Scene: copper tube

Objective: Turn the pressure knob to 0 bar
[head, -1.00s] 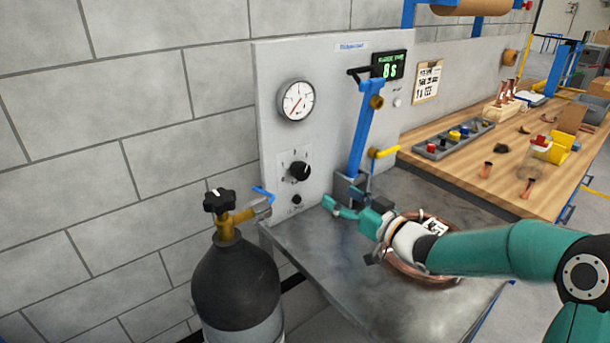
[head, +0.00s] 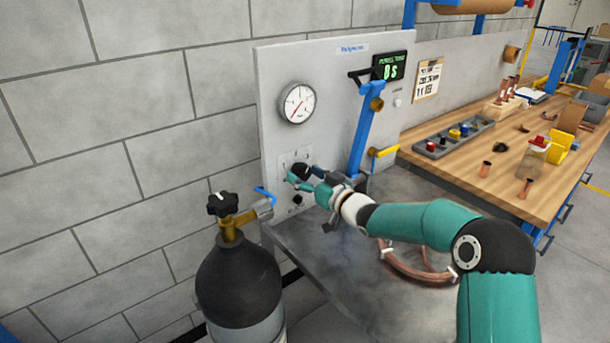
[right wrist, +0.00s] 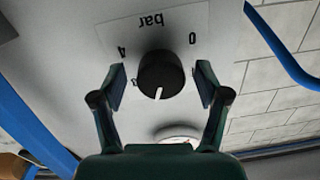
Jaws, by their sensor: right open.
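The black pressure knob (head: 303,170) sits on the grey panel below the round gauge, partly covered by my right gripper (head: 299,181) in the head view. In the right wrist view the knob (right wrist: 160,70) is between the two fingers of my open right gripper (right wrist: 161,80), with a gap on each side. Its white mark points down in that upside-down picture, away from the "bar" label. The scale plate (right wrist: 185,22) shows 0 to the right and 4 to the left. The gauge (head: 297,103) has a red needle pointing lower left. My left gripper is out of view.
A gas cylinder (head: 238,280) with a black valve stands left of the metal table (head: 320,265). A blue lever (head: 366,130) and yellow handle (head: 385,152) are right of the knob. A copper coil (head: 415,272) lies on the table.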

